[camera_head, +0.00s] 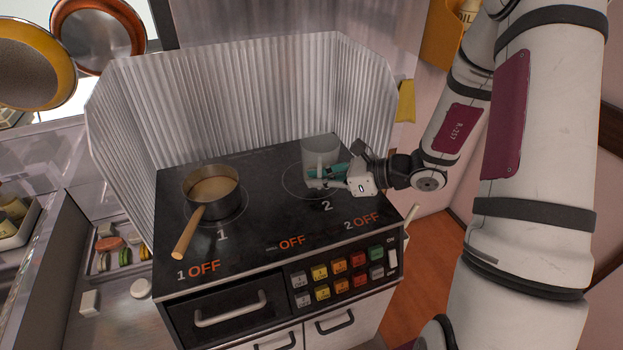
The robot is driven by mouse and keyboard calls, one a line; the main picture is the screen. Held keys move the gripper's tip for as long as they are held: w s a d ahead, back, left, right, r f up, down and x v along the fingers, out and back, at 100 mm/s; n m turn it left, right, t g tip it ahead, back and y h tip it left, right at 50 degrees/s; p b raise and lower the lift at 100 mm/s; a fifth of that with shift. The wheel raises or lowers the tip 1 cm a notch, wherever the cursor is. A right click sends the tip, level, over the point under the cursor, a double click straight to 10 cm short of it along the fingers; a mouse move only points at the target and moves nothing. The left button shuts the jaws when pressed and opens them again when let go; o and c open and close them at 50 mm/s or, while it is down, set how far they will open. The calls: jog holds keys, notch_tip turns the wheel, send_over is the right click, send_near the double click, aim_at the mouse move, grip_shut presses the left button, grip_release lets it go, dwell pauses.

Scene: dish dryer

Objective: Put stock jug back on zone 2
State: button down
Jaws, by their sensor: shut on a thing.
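The stock jug (321,149) is a pale, see-through grey cup-like vessel on the right half of the black stove top (265,220). It looks upright, within or just above the ring of zone 2 (327,206); I cannot tell if its base touches the surface. My gripper (328,176) comes in from the right and is shut on the jug's near side, where its handle seems to be. The fingers partly hide the jug's lower part.
A saucepan (229,204) with brown contents stands on zone 1, its wooden handle (188,232) pointing to the front left. A corrugated metal guard (240,95) surrounds the back and sides. Coloured buttons (338,268) and a drawer (228,307) are in front.

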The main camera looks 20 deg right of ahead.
jog(key=w, duration=0.5)
jog(key=shift+a+f, duration=0.1)
jog(key=shift+f, duration=1.9)
jog(key=shift+f, duration=0.15)
jog(key=c, duration=1.7)
grip_release()
